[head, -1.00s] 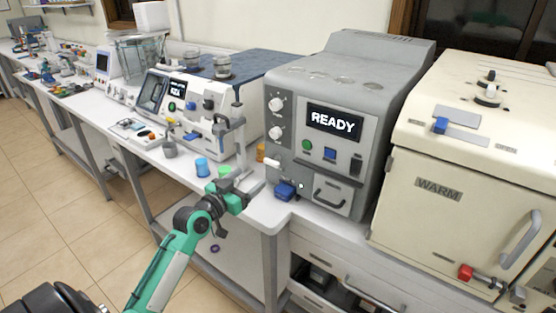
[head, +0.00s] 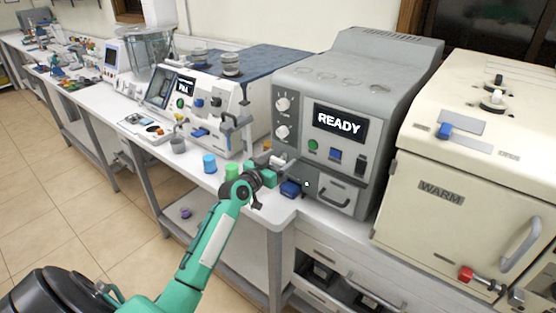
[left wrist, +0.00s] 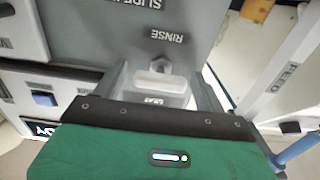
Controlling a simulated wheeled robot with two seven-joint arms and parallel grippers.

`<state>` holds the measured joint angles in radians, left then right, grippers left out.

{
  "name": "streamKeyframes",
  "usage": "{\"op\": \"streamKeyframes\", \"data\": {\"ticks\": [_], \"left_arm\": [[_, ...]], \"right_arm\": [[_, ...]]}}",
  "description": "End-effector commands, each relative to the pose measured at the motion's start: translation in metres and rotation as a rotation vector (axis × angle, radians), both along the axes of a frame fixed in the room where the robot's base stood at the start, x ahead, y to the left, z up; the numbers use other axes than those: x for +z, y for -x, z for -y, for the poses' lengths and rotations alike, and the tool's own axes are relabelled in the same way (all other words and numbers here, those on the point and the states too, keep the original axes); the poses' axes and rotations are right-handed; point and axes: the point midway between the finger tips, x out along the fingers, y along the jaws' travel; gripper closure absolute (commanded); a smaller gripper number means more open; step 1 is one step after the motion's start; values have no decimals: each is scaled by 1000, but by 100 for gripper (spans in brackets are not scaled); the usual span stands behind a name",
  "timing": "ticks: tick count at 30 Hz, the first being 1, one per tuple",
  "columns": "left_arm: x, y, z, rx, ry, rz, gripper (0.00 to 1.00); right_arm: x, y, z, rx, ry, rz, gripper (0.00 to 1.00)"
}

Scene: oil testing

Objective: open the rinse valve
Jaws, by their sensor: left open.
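The rinse valve shows in the left wrist view as a pale lever (left wrist: 158,84) on a small knob, beside the upside-down word RINSE on the grey machine's side. My left gripper (left wrist: 163,80) is open, with one finger on each side of the lever. I cannot tell whether the fingers touch it. In the head view my left gripper (head: 276,172) is at the left side of the grey READY machine (head: 292,80), where the valve is mostly hidden. My right gripper is not in view.
A blue part (head: 291,188) sticks out low on the grey machine, close to my gripper. A white machine (head: 215,100) stands behind. A cream WARM cabinet (head: 440,230) is at right.

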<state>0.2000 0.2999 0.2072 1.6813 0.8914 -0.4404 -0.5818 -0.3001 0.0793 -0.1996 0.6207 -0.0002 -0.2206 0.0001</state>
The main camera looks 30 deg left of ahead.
Motion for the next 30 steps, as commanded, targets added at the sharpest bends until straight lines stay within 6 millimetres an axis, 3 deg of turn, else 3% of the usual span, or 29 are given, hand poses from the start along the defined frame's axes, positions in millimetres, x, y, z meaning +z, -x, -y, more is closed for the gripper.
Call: {"op": "streamKeyframes", "data": {"ticks": [4,11,22,30], "left_arm": [[0,0,0,0,0,0,27],[0,0,0,0,0,0,72],[0,0,0,0,53,-4,72],[1,0,-1,0,233,-18,72]], "right_arm": [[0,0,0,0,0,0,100],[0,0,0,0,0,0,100],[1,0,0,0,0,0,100],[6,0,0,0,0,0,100]]}}
